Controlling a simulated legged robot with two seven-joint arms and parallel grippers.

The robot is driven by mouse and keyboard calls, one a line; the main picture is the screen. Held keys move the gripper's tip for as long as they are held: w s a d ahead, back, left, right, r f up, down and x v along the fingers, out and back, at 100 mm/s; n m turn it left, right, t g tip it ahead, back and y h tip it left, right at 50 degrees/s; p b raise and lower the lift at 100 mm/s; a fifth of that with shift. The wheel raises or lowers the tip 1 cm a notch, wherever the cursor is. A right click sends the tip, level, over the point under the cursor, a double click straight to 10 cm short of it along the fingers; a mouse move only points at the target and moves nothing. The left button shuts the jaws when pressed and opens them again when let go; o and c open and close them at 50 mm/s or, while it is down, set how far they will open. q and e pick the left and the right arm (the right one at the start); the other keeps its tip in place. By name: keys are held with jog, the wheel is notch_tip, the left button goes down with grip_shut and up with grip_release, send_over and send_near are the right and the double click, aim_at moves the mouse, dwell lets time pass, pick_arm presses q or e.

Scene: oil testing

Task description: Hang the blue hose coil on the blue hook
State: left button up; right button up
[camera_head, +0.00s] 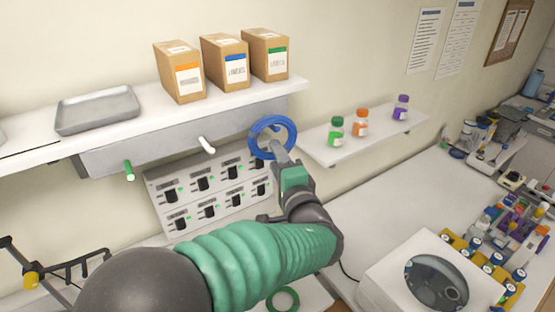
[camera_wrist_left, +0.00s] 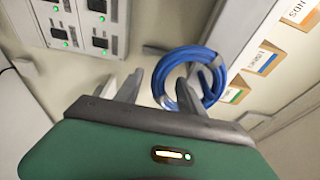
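The blue hose coil (camera_head: 257,125) is up at the right end of the panel under the shelf, and it also shows in the left wrist view (camera_wrist_left: 160,72). My left gripper (camera_head: 276,153) is at the coil's lower edge. In the left wrist view its fingers (camera_wrist_left: 158,92) stand apart, with the coil's near side just beyond the gap. The blue hook cannot be made out clearly; the coil covers that spot. A green hook (camera_head: 129,171) and a white hook (camera_head: 207,145) stick out farther left, both empty. My right gripper is not in view.
The shelf (camera_head: 150,120) above holds three labelled boxes (camera_head: 231,62) and a grey tray (camera_head: 97,108). A switch panel (camera_head: 205,190) is below the hooks. A small shelf (camera_head: 376,136) with three bottles is at right. A green coil (camera_head: 283,300) lies below my arm.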

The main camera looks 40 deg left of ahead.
pick_arm(q)
jog(key=b+v, duration=0.6)
jog(key=v, duration=1.1)
jog(key=s+a+f+g+h+b, duration=0.2)
jog(key=f+g+h, duration=0.15)
jog(key=f, duration=0.85)
jog(key=s+a+f+g+h+b, duration=0.2)
jog(key=a+f+g, duration=0.15)
jog(key=f, duration=0.85)
jog(key=s+d+f+n+h+b, duration=0.1)
jog(key=d+f+n+h+b, duration=0.1)
jog(key=f, duration=0.7)
jog(key=s+d+f+n+g+h+b, duration=0.1)
jog(key=d+f+n+h, duration=0.3)
jog(key=f, duration=0.6)
jog(key=n+h, duration=0.1)
jog(key=h, duration=0.1)
jog(key=shift+h+b, duration=0.35)
